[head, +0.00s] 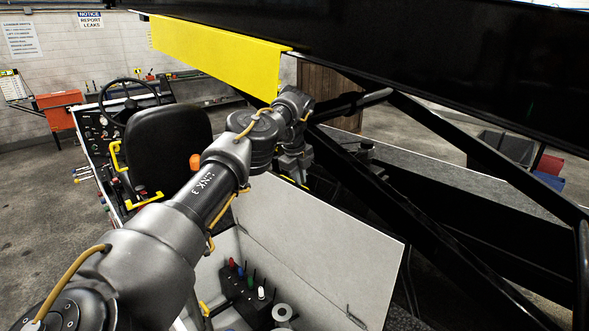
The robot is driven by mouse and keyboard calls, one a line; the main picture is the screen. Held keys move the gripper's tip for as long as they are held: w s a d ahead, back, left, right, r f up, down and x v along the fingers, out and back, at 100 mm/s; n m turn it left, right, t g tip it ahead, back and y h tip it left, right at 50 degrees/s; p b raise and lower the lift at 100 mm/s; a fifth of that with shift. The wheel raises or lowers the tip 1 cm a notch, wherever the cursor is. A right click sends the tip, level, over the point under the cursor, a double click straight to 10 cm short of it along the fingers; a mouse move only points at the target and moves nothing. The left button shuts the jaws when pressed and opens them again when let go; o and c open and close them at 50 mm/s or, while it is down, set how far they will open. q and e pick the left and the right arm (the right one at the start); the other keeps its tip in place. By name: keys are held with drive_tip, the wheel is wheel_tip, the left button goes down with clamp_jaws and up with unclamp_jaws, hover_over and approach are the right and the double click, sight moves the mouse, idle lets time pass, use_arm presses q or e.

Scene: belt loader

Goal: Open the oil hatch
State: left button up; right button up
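A white panel (330,235), which looks like the hatch lid, stands raised and tilted beside an open compartment in the lower middle of the head view. Inside are a dark block with colored levers (243,287) and a pale round cap or filler (282,313). My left arm reaches from the lower left across the view, and its wrist end is above and beyond the panel's far upper edge. My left gripper (298,174) points down there; its fingertips are hidden or too dark to read, so I cannot tell its opening or contact. My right gripper is not in view.
A black seat (168,150) and steering wheel (128,101) stand at left beside a control panel. A yellow plate (215,58) hangs under the black boom (420,60) overhead. Black diagonal beams (420,205) fill the right. Open concrete floor (40,200) lies at far left.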

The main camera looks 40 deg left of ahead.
use_arm(q)
drive_tip(key=shift+o, duration=0.3)
drive_tip(key=shift+w+r+b, duration=0.15)
drive_tip(key=shift+r+b, duration=0.35)
drive_tip(key=shift+r, duration=1)
drive_tip(key=s+v, duration=0.1)
drive_tip(key=v, duration=0.7)
drive_tip(key=shift+f, duration=0.2)
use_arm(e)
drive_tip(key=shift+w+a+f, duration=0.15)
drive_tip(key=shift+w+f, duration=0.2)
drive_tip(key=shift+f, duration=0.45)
use_arm(q)
drive_tip(key=shift+a+f, duration=0.1)
